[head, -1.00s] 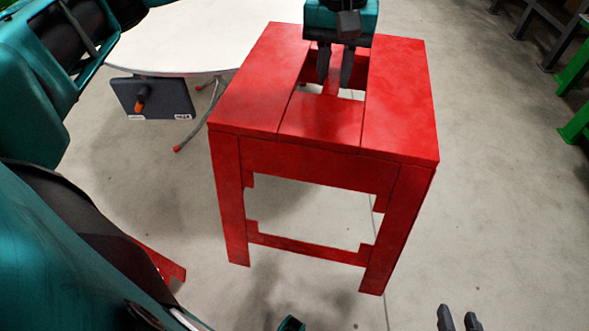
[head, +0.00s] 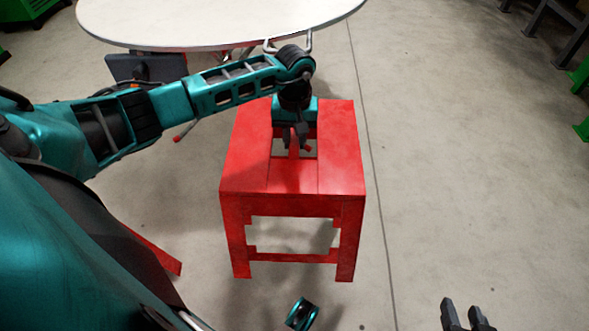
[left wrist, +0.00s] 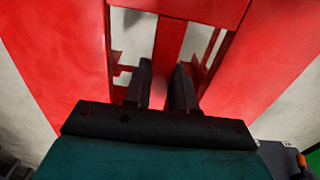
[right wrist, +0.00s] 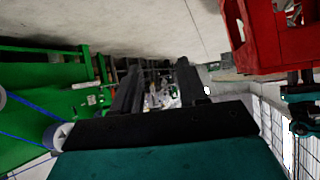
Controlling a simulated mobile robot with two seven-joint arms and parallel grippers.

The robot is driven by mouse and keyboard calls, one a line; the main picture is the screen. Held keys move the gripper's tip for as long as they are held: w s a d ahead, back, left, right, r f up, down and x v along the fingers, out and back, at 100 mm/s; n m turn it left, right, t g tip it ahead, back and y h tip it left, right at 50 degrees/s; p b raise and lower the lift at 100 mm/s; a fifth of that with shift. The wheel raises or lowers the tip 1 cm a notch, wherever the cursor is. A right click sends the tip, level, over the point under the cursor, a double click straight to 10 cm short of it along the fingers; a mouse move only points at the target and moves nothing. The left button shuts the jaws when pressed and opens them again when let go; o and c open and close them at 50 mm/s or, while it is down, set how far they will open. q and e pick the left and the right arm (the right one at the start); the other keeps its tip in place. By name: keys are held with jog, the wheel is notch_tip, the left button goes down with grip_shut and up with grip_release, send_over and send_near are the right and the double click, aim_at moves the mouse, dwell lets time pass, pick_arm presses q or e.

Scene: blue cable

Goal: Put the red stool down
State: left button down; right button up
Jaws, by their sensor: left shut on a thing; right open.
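The red stool (head: 342,170) is upright in the middle of the head view, with a slotted top and a bar across the opening. My left gripper (head: 296,146) reaches into the opening from above. In the left wrist view its fingers (left wrist: 168,88) are shut on the stool's central bar (left wrist: 167,50). A shadow lies under the legs; I cannot tell whether the feet touch the floor. My right gripper (head: 468,316) is open and empty at the lower right, apart from the stool. The stool (right wrist: 270,45) also shows at the upper right of the right wrist view.
A round white table (head: 215,22) stands behind the stool, with a dark panel (head: 140,66) near its edge. A red piece (head: 155,252) shows partly behind my left side. The concrete floor (head: 460,170) to the right is clear. Green and dark frames stand at the far right.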

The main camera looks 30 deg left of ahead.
pick_arm(q)
notch_tip(320, 180, down, 20)
jog(key=b, duration=0.6)
jog(key=shift+r, duration=0.25)
pick_arm(e)
jog(key=a+f, duration=0.2)
jog(key=f, duration=0.1)
jog(key=shift+w+y, duration=0.4)
pick_arm(q)
jog(key=shift+w, duration=0.1)
jog(key=c, duration=1.1)
grip_release()
jog(key=shift+f, duration=0.1)
jog(key=shift+c, duration=0.2)
jog(key=shift+o, duration=1.1)
pick_arm(e)
jog(key=shift+s+d, duration=0.1)
jog(key=shift+s, duration=0.1)
